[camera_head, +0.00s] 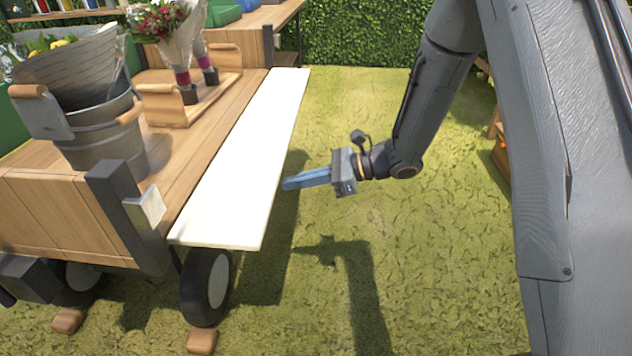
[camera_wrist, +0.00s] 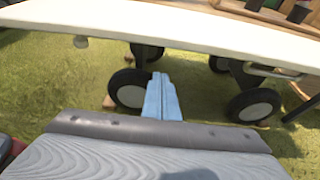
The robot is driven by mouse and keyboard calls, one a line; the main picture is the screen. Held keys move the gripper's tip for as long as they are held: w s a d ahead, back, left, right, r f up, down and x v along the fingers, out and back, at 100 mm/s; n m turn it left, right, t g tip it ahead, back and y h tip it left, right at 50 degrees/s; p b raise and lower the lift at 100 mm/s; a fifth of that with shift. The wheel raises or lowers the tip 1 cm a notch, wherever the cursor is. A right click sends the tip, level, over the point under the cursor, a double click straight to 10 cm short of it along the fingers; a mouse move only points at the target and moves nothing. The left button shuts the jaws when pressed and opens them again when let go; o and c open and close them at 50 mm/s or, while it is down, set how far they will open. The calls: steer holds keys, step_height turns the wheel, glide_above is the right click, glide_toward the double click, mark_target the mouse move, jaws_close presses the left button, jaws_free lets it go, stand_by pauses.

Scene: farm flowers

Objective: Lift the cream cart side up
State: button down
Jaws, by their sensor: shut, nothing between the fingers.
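The cream cart side (camera_head: 245,160) is a long pale board that sticks out nearly level from the right edge of the wooden cart (camera_head: 40,205). My gripper (camera_head: 286,184) has blue fingers, shut and empty, at the outer edge of the board around its middle. In the wrist view the cream side (camera_wrist: 150,22) crosses the top of the picture, and my gripper (camera_wrist: 158,78) points under it toward the cart's wheels. I cannot tell whether the fingertips touch the board.
Metal buckets (camera_head: 95,110) and a wooden tray (camera_head: 165,103) with wrapped flowers (camera_head: 170,35) stand on the cart. A black wheel (camera_head: 205,285) sits below the board, with a wooden chock (camera_head: 201,341) by it. Grass (camera_head: 440,270) to the right is open.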

steer(key=shift+r+b, duration=0.4)
steer(key=shift+r, duration=1.65)
steer(key=shift+r, duration=0.1)
